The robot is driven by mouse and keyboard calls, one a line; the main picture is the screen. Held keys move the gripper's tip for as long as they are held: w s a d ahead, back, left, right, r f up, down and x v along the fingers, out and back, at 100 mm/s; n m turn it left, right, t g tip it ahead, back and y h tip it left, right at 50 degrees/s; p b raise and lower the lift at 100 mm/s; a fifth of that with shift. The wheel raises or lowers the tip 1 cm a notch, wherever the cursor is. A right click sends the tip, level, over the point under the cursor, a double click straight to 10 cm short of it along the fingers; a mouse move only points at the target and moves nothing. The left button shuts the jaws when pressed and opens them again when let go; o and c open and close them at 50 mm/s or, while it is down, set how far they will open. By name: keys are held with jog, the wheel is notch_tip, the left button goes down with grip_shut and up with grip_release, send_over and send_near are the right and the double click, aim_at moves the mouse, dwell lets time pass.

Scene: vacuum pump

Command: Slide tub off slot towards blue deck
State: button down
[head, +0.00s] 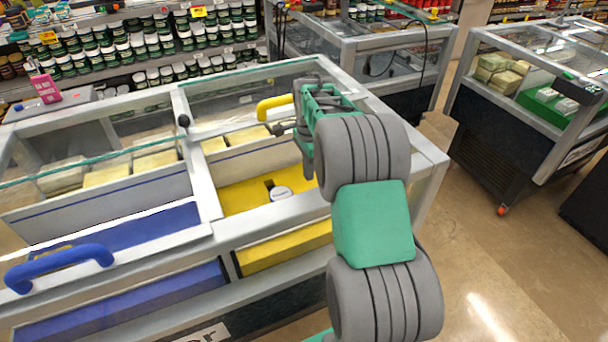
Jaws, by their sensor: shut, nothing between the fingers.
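A small round white tub (280,194) with a dark-lettered lid sits on the yellow deck (240,196) inside the open freezer case. A small dark slot (268,184) shows in the deck just behind it; the tub's front overlap with the slot is hard to make out. The blue deck (150,229) lies to the left, beyond a pale divider. My gripper (307,174) points down just right of and behind the tub, apparently apart from it. It is shut and empty. My arm hides the deck's right part.
The case's pale divider (203,180) stands between the yellow and blue sides. A yellow handle (274,106) is near the gripper, and a blue handle (60,265) is at the front left. Packed goods (130,165) lie behind the decks.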

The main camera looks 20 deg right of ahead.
jog(key=f, duration=0.4)
jog(key=f+p, duration=0.1)
jog(key=f, duration=0.2)
jog(key=shift+a, duration=0.3)
jog(key=a, duration=0.2)
jog(key=shift+a+r+p, duration=0.1)
jog(key=shift+a+p, duration=0.2)
jog(key=shift+a, duration=0.4)
